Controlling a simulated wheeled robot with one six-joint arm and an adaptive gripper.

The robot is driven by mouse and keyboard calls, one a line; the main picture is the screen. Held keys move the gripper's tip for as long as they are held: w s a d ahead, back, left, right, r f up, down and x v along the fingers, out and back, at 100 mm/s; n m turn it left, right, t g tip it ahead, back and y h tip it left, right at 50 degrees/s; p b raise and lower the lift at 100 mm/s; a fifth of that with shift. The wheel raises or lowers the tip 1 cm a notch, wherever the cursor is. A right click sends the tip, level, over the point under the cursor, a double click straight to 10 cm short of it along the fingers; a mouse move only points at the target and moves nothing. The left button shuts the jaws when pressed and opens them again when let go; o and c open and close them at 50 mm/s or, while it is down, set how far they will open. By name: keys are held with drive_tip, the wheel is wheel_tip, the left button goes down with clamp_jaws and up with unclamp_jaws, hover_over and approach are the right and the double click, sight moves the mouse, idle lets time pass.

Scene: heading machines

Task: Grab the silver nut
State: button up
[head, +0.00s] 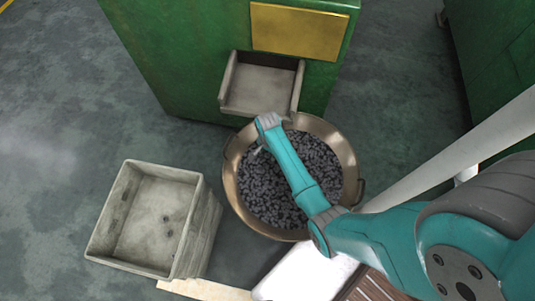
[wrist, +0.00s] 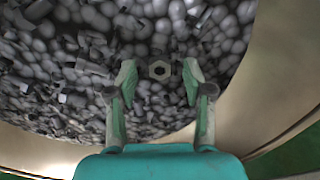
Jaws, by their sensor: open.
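I cannot tell how far above the heap the fingertips are. In the head view my gripper (head: 258,152) is over the upper left part of the round metal bowl (head: 350,160). The nut cannot be made out there.
The bowl's rim (wrist: 245,112) curves close around my gripper in the wrist view. A green machine (head: 180,70) with a grey chute (head: 262,90) stands behind the bowl. A mostly empty grey bin (head: 150,225) stands to the left. Open floor (head: 60,120) lies further left.

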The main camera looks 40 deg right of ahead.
drive_tip(key=shift+f, duration=0.1)
drive_tip(key=shift+c, duration=0.2)
clamp_jaws()
